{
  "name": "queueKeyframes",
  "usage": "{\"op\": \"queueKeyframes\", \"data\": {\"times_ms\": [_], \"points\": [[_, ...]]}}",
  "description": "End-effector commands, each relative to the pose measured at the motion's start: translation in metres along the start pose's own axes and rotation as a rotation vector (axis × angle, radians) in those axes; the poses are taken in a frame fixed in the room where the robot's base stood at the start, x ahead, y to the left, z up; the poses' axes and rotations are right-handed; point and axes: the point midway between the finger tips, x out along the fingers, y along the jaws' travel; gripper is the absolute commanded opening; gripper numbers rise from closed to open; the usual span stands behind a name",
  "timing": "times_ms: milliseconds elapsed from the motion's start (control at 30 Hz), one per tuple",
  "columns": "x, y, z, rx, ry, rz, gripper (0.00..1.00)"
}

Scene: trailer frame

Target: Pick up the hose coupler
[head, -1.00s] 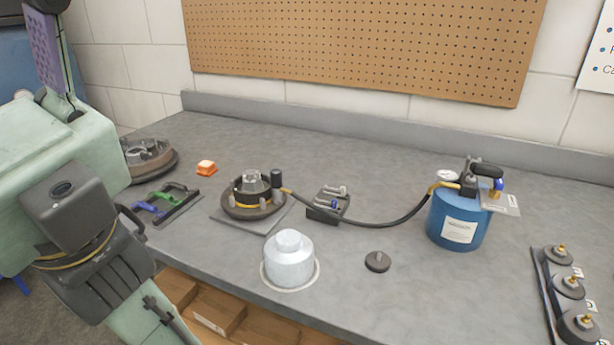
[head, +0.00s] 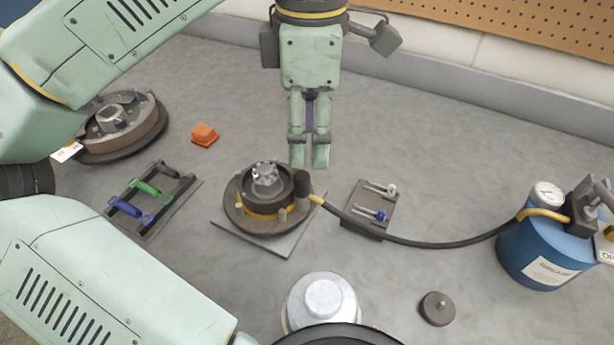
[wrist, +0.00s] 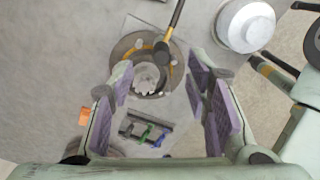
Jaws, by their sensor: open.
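The hose coupler (head: 302,183) is a short black cylinder at the end of a black hose with a yellow end piece. It stands at the right edge of a round hub (head: 250,210) on a grey plate. In the wrist view the coupler (wrist: 161,53) appears at the upper middle, between the finger lines. My gripper (head: 309,158) is open and empty, fingers pointing down, just behind and above the coupler in the head view. In the wrist view its purple-padded fingers (wrist: 160,82) are spread wide and do not touch the coupler.
The hose (head: 430,244) runs right to a blue tank (head: 530,262). A rack with grease fittings (head: 372,208) stands right of the hub; a white-grey canister (head: 323,305) is in front. A handle rack (head: 152,203) and orange block (head: 204,135) lie left. A black puck (head: 437,308) lies front right.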

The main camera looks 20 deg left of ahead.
Motion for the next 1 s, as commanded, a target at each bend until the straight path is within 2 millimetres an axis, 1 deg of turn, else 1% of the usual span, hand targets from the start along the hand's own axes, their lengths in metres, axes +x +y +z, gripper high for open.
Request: {"op": "queueKeyframes", "data": {"times_ms": [33, 133, 200, 367, 567, 600, 700, 800, 967, 1000], "points": [[0.010, -0.001, 0.000, 0.005, -0.003, -0.001, 0.44], [0.024, 0.000, 0.000, 0.003, -0.003, -0.001, 0.44], [0.031, -0.001, 0.001, 0.004, -0.004, 0.000, 0.44], [0.041, -0.001, -0.001, 0.003, -0.006, 0.000, 0.44], [0.069, -0.002, -0.009, 0.003, -0.007, -0.001, 0.44], [0.075, -0.002, -0.008, 0.005, -0.006, 0.000, 0.44], [0.085, -0.001, -0.008, 0.004, -0.007, 0.001, 0.44], [0.089, -0.001, -0.007, 0.005, -0.007, 0.001, 0.44], [0.089, -0.001, -0.007, 0.004, -0.007, 0.002, 0.44], [0.089, -0.001, -0.007, 0.004, -0.007, 0.002, 0.42]]}}
